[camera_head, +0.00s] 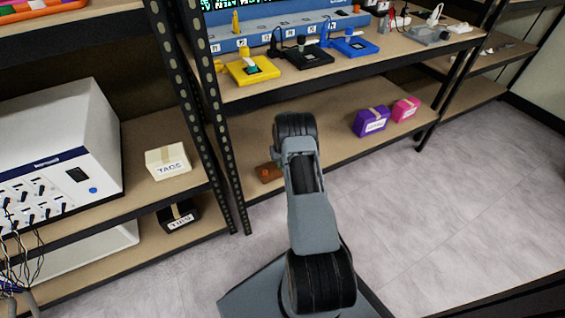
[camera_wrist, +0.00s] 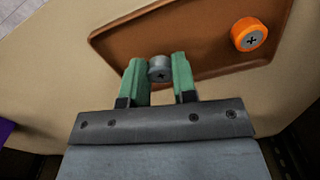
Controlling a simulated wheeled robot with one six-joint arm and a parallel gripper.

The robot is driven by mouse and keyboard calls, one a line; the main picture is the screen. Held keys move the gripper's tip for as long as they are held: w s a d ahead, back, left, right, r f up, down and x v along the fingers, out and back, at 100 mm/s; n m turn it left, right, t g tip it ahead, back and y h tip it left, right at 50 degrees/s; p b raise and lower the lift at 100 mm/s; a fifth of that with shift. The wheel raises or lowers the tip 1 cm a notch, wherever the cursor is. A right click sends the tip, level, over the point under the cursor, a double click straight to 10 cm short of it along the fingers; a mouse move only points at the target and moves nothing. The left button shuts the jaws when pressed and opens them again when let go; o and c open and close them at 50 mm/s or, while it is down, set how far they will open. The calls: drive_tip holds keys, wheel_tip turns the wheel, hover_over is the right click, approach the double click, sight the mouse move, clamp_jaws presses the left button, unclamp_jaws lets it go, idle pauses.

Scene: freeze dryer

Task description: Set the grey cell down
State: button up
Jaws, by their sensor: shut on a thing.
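In the wrist view, my gripper (camera_wrist: 160,72) has its green fingers shut on the grey cell (camera_wrist: 159,66), a small round piece with a cross mark on its end. The cell is over or at the near edge of a brown tray (camera_wrist: 198,46); I cannot tell whether it touches the tray. An orange cell (camera_wrist: 249,36) with a cross mark sits at the tray's right end. In the head view, part of the brown tray (camera_head: 267,173) shows on the lower shelf, left of my arm. My arm hides the gripper and grey cell there.
The lower shelf (camera_head: 330,138) has bare room between my arm and a purple box (camera_head: 370,121), with a pink box (camera_head: 405,109) beyond. The shelf above carries yellow (camera_head: 251,71), black and blue devices. A dark upright post (camera_head: 220,130) stands left of the tray.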

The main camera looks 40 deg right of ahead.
drive_tip(key=shift+f+b, duration=0.55)
drive_tip(key=shift+f, duration=0.05)
drive_tip(key=o, duration=1)
drive_tip(key=shift+r, duration=0.15)
wheel_tip(320, 180, up, 7)
drive_tip(key=p, duration=0.3)
drive_tip(key=shift+r, duration=0.15)
drive_tip(key=shift+s, duration=0.1)
